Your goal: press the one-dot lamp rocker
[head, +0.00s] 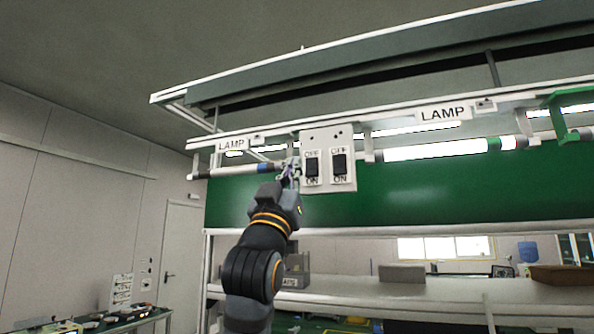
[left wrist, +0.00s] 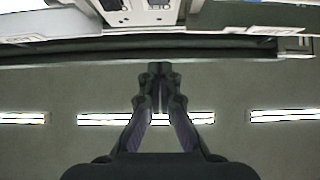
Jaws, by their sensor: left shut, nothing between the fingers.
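A pale switch plate (head: 328,186) hangs from the rail with two black rockers, the left rocker (head: 312,166) and the right rocker (head: 340,164), each marked OFF above and ON below. Small dark marks show near the plate's top, but I cannot tell which rocker has one dot. My left gripper (head: 289,174) is shut and empty, just left of the left rocker at the plate's left edge; contact cannot be told. In the left wrist view the shut fingers (left wrist: 160,77) point toward the plate (left wrist: 138,17), which is cut off at the top. My right gripper is not in view.
Two LAMP labels (head: 232,144) sit on the white rail. The right lamp tube (head: 435,150) glows; the left tube (head: 240,169) looks unlit. A green panel (head: 430,190) stands behind the plate. A white shelf (head: 400,296) with boxes is below. Open air lies left of my arm.

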